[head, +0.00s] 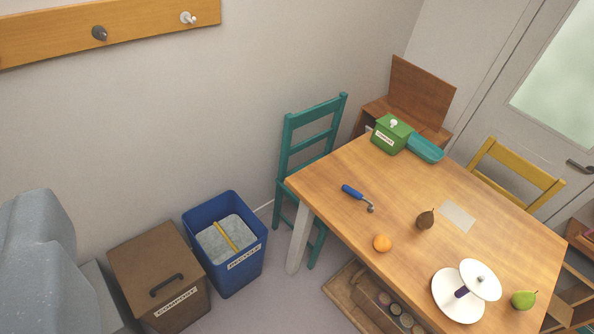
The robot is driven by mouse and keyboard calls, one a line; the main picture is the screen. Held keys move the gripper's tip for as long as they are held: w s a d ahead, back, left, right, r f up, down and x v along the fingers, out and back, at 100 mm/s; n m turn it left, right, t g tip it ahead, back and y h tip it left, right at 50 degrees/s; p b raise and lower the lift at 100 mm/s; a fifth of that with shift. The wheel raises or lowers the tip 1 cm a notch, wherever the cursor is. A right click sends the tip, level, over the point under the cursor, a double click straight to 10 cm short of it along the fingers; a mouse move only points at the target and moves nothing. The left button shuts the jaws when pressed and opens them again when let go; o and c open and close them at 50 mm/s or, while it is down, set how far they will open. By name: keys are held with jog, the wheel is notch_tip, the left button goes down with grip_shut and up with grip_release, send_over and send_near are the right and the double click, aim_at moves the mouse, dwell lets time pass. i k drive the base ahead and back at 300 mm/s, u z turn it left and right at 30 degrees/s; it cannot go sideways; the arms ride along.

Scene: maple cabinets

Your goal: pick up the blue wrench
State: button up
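A small tool with a blue handle and a grey metal end (353,192) lies on the wooden table (330,168), near its left edge. It is the only thing here that fits the blue wrench, but it is too small to tell its exact kind. The metal end points to the lower right. Nothing covers it or touches it. My gripper is not in view.
A teal chair (310,146), blue recycling bin (215,276) and brown bin (135,256) stand left.

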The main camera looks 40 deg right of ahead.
aim_at(358, 195)
jog(key=z, duration=0.1)
jog(key=i, duration=1.25)
jog(key=z, duration=0.65)
jog(key=i, duration=0.45)
jog(key=z, duration=0.35)
